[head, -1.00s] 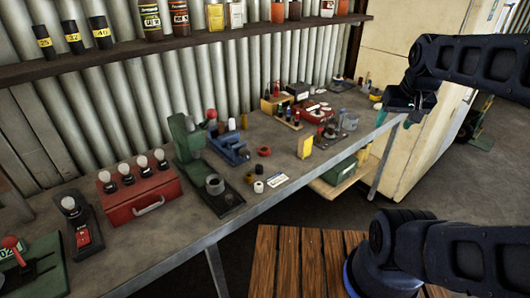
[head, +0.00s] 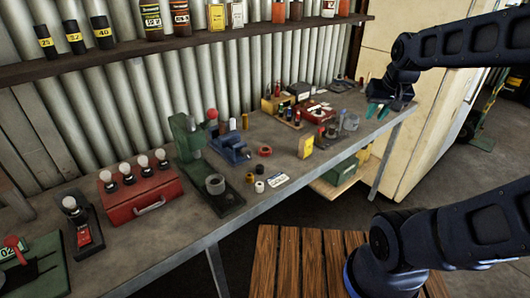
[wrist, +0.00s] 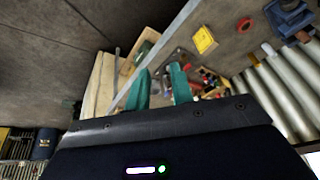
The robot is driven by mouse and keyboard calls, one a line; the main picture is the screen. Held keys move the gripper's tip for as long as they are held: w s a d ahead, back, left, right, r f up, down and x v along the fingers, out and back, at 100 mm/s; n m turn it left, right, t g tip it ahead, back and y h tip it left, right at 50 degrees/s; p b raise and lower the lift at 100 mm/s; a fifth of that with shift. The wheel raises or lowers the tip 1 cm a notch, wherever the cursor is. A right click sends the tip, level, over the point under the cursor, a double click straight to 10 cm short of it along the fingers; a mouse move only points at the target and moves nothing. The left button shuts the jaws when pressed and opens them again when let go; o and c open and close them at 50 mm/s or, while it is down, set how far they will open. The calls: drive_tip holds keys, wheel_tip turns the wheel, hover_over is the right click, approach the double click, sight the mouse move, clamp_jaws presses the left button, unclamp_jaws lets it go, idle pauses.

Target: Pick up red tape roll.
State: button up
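The red tape roll (head: 264,151) lies flat on the bench, right of the blue vise and left of a yellow box. It also shows in the wrist view (wrist: 243,24), near the top right. My gripper (head: 378,111) is over the far right end of the bench, well to the right of the roll. Its two teal fingers stand apart in the wrist view (wrist: 160,72), with nothing held between them.
The yellow box (head: 305,146) stands near the bench's front edge, between roll and gripper. The blue vise (head: 232,148), green press (head: 187,140) and small black and white rolls (head: 259,186) are nearby. A shelf (head: 130,52) with bottles runs above.

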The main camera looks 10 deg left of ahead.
drive_tip(key=w+a+f, duration=0.3)
drive_tip(key=w+a, duration=0.3)
drive_tip(key=n, duration=0.3)
approach(270, 149)
drive_tip(key=shift+x, duration=4.2)
drive_tip(key=shift+c, duration=0.2)
clamp_jaws()
